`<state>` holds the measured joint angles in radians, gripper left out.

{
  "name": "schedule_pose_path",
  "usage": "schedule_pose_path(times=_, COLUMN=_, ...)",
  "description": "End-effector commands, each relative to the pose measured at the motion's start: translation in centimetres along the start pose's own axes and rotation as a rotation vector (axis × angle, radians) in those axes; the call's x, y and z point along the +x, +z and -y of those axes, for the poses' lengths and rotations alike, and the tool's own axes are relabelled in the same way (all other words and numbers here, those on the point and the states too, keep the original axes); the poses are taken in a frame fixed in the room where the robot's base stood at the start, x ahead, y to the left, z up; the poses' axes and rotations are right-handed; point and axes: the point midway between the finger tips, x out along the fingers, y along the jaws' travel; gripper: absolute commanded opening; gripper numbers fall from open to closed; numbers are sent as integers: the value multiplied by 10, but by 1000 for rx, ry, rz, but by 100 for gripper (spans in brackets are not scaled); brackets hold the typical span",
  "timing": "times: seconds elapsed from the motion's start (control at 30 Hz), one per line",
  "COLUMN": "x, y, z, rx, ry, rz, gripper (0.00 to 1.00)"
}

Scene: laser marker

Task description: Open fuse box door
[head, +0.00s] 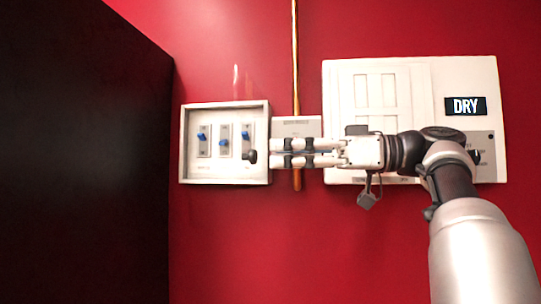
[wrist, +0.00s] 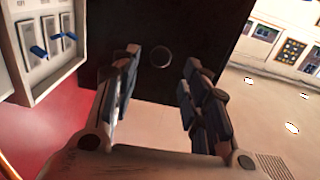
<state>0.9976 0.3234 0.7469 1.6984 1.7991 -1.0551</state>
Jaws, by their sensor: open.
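The fuse box (head: 225,106) is a pale, shallow box on the red wall, left of my gripper in the head view. Several blue switches (head: 223,143) show inside it. No opaque door covers them; I cannot tell whether a clear door does. A dark round knob (head: 249,157) shows at the box's lower right. My gripper (head: 273,152) is open, its fingertips just right of the knob and apart from it. In the wrist view the fuse box (wrist: 58,83) is at upper left, and the knob (wrist: 161,57) appears ahead between the open fingers (wrist: 161,62).
A large black panel (head: 85,160) stands left of the fuse box. A vertical copper-coloured pipe (head: 295,60) runs down the wall behind my gripper. The red wall below (head: 260,240) is clear.

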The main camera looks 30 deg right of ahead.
Motion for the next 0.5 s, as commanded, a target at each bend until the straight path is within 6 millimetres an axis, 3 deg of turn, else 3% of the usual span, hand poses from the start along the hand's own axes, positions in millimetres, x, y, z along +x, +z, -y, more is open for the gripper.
schedule_pose_path(times=0.03, x=-14, y=0, z=-2, rx=-1, ry=6, rz=-1, gripper=42)
schedule_pose_path(times=0.23, x=-56, y=1, z=-1, rx=-1, ry=4, rz=0, gripper=42)
schedule_pose_path(times=0.5, x=-80, y=0, z=0, rx=-1, ry=0, rz=0, gripper=42)
